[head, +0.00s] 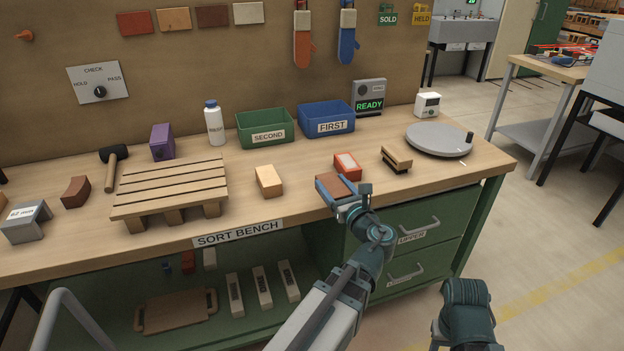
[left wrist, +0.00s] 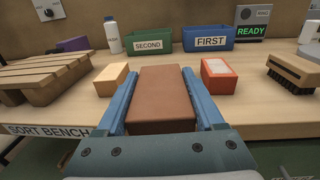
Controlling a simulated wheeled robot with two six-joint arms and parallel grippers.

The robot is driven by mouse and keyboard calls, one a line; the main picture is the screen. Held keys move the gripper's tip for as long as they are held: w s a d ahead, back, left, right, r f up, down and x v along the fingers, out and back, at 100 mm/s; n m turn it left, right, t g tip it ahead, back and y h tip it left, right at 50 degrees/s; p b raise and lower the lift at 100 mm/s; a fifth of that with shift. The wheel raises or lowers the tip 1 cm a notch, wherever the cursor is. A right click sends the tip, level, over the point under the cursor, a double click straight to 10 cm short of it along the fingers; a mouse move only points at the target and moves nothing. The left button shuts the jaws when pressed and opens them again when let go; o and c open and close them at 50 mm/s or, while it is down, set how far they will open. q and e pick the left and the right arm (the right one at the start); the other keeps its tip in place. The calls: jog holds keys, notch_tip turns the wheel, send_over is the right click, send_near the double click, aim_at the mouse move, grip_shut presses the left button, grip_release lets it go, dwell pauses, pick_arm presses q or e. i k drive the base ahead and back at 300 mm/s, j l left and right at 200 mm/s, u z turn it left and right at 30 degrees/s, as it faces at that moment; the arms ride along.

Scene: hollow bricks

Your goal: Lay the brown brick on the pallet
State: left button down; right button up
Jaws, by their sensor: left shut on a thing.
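The brown brick (head: 334,188) is in my left gripper (head: 338,192), held above the front edge of the bench. In the left wrist view the brown brick (left wrist: 164,98) lies lengthwise between the two blue fingers, which are shut on its sides. The pallet (head: 172,188) is a slatted wooden one on the bench, well to the left of my left gripper; its slats are bare. It also shows at the left of the left wrist view (left wrist: 50,73). Part of my right arm shows at the lower right of the head view; its gripper cannot be made out.
A tan brick (head: 269,181) stands between the pallet and my left gripper. A red brick with a pale top (head: 347,166) and a brush (head: 397,159) are to the right. A mallet (head: 114,165) and purple block (head: 162,142) are near the pallet. Bins (head: 265,128) stand behind.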

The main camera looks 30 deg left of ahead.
aim_at(146, 185)
jog(key=k+l, duration=0.1)
jog(key=l, duration=0.2)
jog(key=k+l, duration=0.1)
jog(key=l, duration=0.2)
jog(key=u, duration=1.7)
jog(key=i+j, duration=0.15)
jog(key=i, duration=0.3)
jog(key=i+l, duration=0.15)
